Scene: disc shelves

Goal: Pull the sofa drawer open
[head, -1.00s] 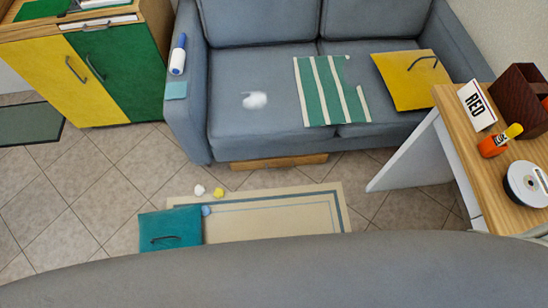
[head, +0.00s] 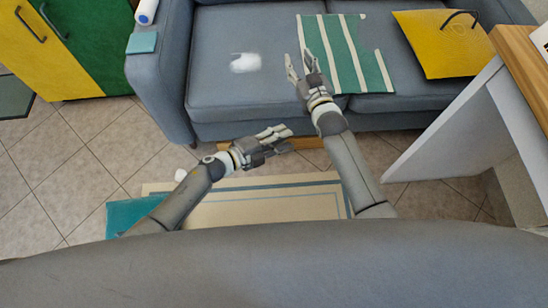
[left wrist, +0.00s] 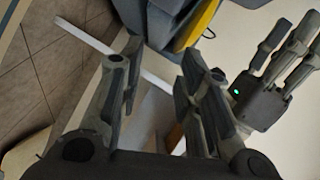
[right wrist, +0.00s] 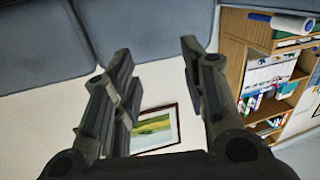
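The grey sofa (head: 160,80) stands at the back in the head view. Its wooden drawer front (head: 310,143) shows as a low strip under the seat. My left gripper partly hides the drawer. My left gripper (head: 289,140) is in front of this strip, its fingers apart and nothing between them. I cannot tell whether it touches the drawer. My right gripper (head: 299,66) is open and empty, held higher, over the sofa's seat front beside the striped cloth. The right gripper also shows at the right of the left wrist view (left wrist: 285,70).
A green-and-white striped cloth (head: 335,60), a yellow cushion (head: 440,45) and a white blob (head: 244,63) are on the seat. A white-sided desk (head: 450,125) stands close on the right. A beige rug (head: 270,208) and a teal cushion (head: 128,212) lie on the floor.

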